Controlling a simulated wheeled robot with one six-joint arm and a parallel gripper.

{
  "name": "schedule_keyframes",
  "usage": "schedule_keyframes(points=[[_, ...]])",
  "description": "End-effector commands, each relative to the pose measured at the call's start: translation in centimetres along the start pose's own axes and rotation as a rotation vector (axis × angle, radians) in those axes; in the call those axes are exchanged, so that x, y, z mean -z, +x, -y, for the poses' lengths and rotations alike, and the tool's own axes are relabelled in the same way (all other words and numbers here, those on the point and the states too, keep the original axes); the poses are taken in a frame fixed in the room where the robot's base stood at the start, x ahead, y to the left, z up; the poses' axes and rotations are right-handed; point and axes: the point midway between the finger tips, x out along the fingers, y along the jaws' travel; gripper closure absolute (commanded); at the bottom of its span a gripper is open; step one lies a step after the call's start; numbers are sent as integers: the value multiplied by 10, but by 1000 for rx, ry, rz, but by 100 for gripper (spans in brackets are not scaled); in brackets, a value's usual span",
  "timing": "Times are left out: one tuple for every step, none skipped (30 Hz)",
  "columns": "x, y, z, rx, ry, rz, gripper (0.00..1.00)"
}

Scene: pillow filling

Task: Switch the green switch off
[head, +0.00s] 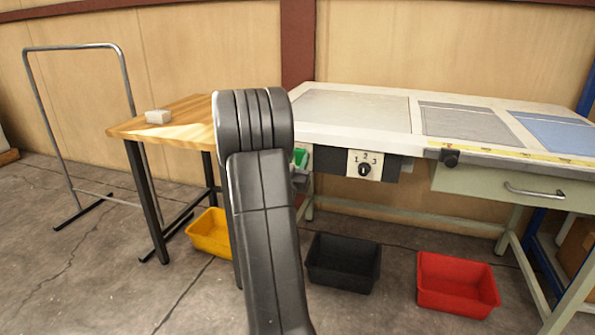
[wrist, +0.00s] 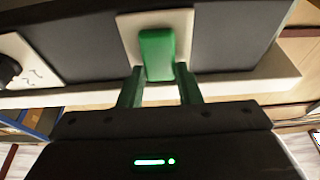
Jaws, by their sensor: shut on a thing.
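The green switch (head: 301,157) is on the front of the white worktable, at its left end, partly hidden by my arm in the head view. In the wrist view, the green switch (wrist: 157,54) stands out from a pale plate on a dark panel. My gripper (wrist: 159,74) is shut on the green switch, with one finger on each side of it. In the head view, my gripper is mostly hidden behind my own dark arm.
A dial marked 1, 2, 3 (head: 365,165) sits right of the switch. Yellow (head: 209,232), black (head: 343,262) and red (head: 457,284) bins stand on the floor. A wooden table (head: 180,125) is at left.

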Motion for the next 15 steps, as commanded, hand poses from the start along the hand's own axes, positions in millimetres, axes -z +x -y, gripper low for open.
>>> schedule_keyframes(points=[[-6, -1, 0, 0, 2, -19, 92], [-6, -2, 0, -1, 2, -29, 92], [-6, -2, 0, 0, 1, -42, 92], [-5, -2, 0, 0, 1, -49, 92], [-5, -2, 0, 0, 1, -56, 92], [-5, -2, 0, 0, 1, -65, 92], [-4, -2, 0, 0, 1, -70, 92], [-4, -2, 0, 0, 1, -74, 92], [-3, -2, 0, 0, 1, -79, 92], [-3, -2, 0, 0, 1, -81, 92], [-2, -1, 0, -1, 1, -83, 92], [-2, -1, 0, -1, 1, -84, 92], [-2, -1, 0, -1, 1, -84, 92], [-1, -1, 0, -1, 1, -84, 92], [-1, -1, 0, -1, 1, -84, 92]])
